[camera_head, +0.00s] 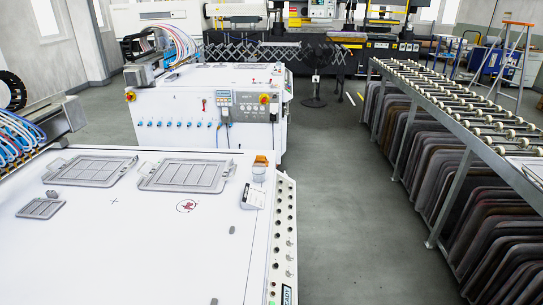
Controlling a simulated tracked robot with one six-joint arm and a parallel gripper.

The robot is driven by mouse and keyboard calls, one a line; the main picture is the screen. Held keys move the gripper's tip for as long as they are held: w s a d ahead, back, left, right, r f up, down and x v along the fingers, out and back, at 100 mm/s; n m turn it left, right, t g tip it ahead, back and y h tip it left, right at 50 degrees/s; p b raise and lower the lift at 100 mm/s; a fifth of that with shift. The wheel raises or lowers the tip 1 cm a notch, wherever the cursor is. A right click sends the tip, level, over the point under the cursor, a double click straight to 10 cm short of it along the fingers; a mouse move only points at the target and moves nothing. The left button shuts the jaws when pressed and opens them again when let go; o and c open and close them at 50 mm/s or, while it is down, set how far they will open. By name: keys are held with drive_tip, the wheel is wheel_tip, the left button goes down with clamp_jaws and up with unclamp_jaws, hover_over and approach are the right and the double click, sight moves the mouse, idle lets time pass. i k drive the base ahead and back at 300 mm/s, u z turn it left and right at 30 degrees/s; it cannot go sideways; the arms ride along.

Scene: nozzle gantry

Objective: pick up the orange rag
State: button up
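A small orange item (261,160), which may be the orange rag, shows at the far right corner of the white machine table (135,240). It sits at the top of a small pale container (259,174). It is too small to tell whether it lies on, in or behind the container. My gripper is not in view.
Grey framed plates (187,175) lie on the white table, with a white box-like item (253,197) near its right edge. A second white machine (210,108) stands behind. A roller conveyor (470,118) over a rack of dark panels runs along the right. The grey floor aisle (345,210) between is clear.

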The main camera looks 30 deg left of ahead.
sight(260, 158)
drive_tip(key=i, duration=2.15)
drive_tip(key=z, duration=3.5)
